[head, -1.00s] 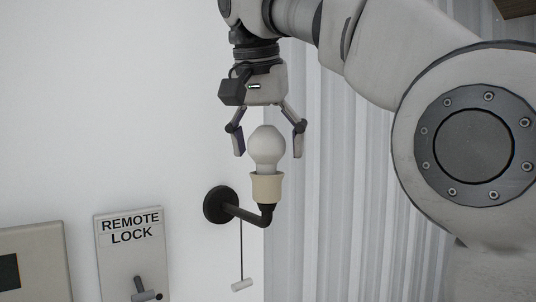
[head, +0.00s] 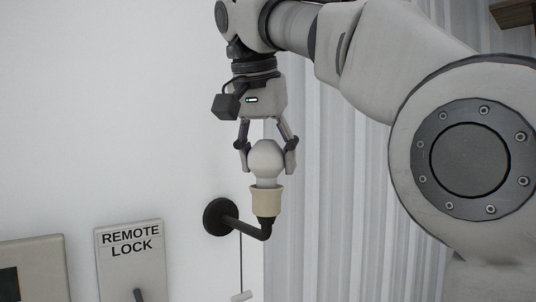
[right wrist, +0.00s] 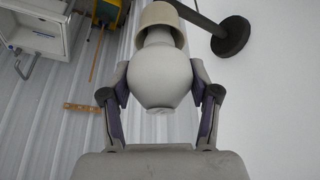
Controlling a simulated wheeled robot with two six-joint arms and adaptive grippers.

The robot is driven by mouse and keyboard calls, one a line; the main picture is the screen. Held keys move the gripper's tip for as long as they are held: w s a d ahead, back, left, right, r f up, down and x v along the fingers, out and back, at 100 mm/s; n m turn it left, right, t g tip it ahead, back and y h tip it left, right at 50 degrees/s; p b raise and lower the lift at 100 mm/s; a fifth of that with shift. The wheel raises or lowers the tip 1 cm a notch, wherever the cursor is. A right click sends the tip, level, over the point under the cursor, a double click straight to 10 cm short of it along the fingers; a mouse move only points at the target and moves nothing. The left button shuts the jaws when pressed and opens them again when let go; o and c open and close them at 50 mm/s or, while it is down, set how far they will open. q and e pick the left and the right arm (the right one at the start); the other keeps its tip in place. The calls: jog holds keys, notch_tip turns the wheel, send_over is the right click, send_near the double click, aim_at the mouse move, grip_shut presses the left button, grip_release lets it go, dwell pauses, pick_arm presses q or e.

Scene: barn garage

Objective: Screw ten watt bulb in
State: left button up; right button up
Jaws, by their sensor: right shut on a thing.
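The white bulb (head: 266,160) stands upright with its neck in the cream socket (head: 267,202) of the black wall lamp arm (head: 242,226). My right gripper (head: 267,166) comes down from above and is shut on the bulb, one finger on each side of its globe. In the right wrist view the bulb (right wrist: 160,75) fills the gap between the fingers, and its neck goes into the socket (right wrist: 160,22). How far the bulb sits in the socket I cannot tell. My left gripper is not in view.
A pull cord with a small handle (head: 241,296) hangs below the lamp arm. A "REMOTE LOCK" panel (head: 130,260) is on the wall at lower left, beside another box (head: 42,262). Corrugated metal wall (head: 330,200) lies behind on the right.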

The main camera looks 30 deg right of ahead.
jog(key=m+g+p, duration=0.1)
jog(key=m+p, duration=0.1)
jog(key=m, duration=0.1)
jog(key=shift+r, duration=0.1)
jog(key=shift+m+g+h, duration=0.3)
jog(key=shift+m+g, duration=0.2)
jog(key=shift+m, duration=0.7)
jog(key=o, duration=0.9)
